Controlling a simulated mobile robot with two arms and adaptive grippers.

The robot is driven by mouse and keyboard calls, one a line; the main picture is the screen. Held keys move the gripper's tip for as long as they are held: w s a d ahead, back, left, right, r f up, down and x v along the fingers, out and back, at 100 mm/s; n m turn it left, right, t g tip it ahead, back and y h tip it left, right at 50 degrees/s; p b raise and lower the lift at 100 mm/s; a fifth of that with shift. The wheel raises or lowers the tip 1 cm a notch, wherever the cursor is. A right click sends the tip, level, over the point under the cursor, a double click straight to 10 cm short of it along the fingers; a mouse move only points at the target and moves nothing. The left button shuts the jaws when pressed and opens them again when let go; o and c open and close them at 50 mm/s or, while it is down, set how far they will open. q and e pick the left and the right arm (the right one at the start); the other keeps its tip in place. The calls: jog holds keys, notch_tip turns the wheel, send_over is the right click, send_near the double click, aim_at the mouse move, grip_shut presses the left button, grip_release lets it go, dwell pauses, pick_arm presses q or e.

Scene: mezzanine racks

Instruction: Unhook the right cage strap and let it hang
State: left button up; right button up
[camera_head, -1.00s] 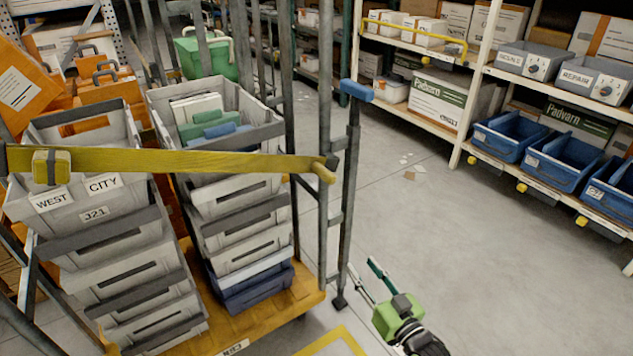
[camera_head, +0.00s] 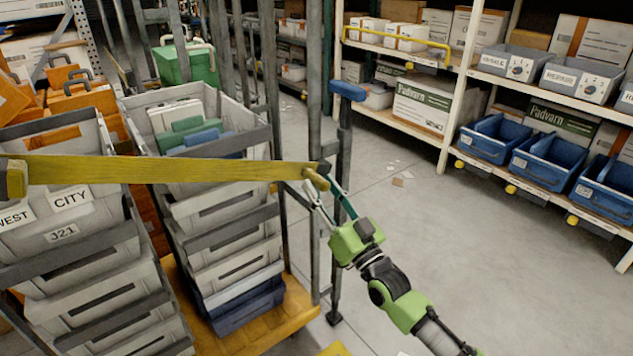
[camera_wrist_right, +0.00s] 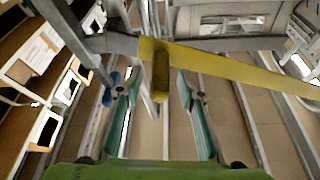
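The yellow cage strap (camera_head: 165,171) runs across the front of the cage. Its right end has a yellow hook or tab (camera_head: 316,179) at the grey cage post (camera_head: 314,240). My right gripper (camera_head: 325,195) is raised to this end, its fingers pointing up at the tab. In the right wrist view, the strap (camera_wrist_right: 230,68) crosses the top, and the tab (camera_wrist_right: 160,75) hangs between the two teal fingers of the right gripper (camera_wrist_right: 160,105). The fingers are apart, with gaps on both sides of the tab. My left gripper is not in view.
Stacked grey totes (camera_head: 236,265) stand behind the strap on a yellow cage base (camera_head: 262,328). A blue-topped upright (camera_head: 346,90) stands just right of the post. Shelving with blue bins (camera_head: 548,160) lines the right side. The floor (camera_head: 440,230) between is mostly clear.

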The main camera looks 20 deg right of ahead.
jog(key=shift+x, duration=1.3)
jog(key=shift+f, duration=0.1)
grip_shut()
